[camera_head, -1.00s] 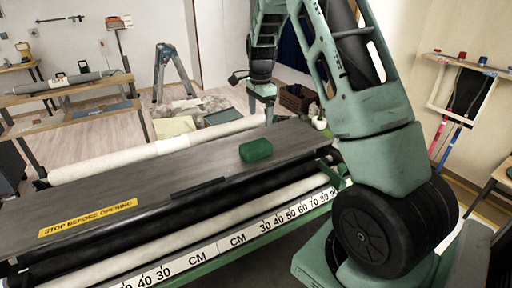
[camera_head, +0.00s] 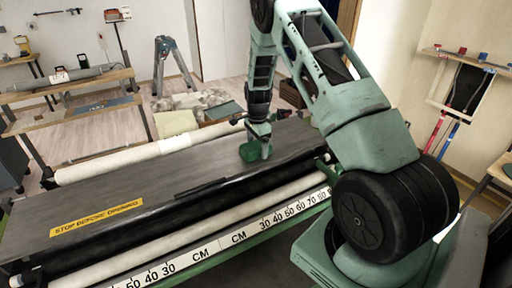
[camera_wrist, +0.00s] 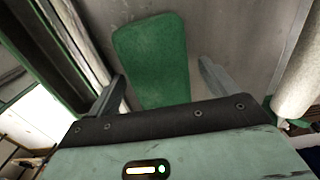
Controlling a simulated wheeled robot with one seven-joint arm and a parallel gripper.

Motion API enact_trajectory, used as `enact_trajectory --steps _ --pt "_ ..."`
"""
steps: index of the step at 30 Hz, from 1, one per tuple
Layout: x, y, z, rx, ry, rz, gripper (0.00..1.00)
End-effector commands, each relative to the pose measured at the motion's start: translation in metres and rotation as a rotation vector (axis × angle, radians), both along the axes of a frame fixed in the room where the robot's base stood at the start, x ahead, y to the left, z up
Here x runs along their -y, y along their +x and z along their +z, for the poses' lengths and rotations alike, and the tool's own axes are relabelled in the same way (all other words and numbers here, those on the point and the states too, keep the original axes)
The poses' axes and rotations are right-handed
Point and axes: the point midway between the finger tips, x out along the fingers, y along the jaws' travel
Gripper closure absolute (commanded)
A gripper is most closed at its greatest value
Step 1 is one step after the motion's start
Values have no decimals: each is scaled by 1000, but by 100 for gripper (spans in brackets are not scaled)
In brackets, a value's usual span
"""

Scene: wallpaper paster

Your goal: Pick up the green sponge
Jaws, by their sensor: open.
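The green sponge (camera_head: 249,152) lies on the flat grey top of the wallpaper machine (camera_head: 150,172), near its right end. My gripper (camera_head: 262,150) points down right at the sponge and partly covers it in the head view. In the wrist view the sponge (camera_wrist: 152,62) lies ahead of and between the two fingers of my gripper (camera_wrist: 160,82), which are spread apart. The near end of the sponge is hidden by the gripper body. I see a gap beside the sponge on the right finger's side; contact with the left finger cannot be told.
White paper rolls run along the back (camera_head: 150,148) and front (camera_head: 220,222) of the machine. The grey top left of the sponge is clear.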

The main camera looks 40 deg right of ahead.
Motion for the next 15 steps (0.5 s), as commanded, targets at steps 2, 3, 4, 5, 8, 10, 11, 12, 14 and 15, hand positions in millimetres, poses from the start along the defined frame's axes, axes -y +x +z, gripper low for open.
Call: enact_trajectory --steps 2,3,4,5,8,10,11,12,14,15 --pt "0 0 -2 0 0 0 15" --pt "0 0 -2 0 0 0 15" --pt "0 0 -2 0 0 0 15" --pt "0 0 -2 0 0 0 15" --pt "0 0 -2 0 0 0 26" --pt "0 0 -2 0 0 0 45" --pt "0 0 -2 0 0 0 53" --pt "0 0 -2 0 0 0 62" --pt "0 0 -2 0 0 0 63" --pt "0 0 -1 0 0 0 63"
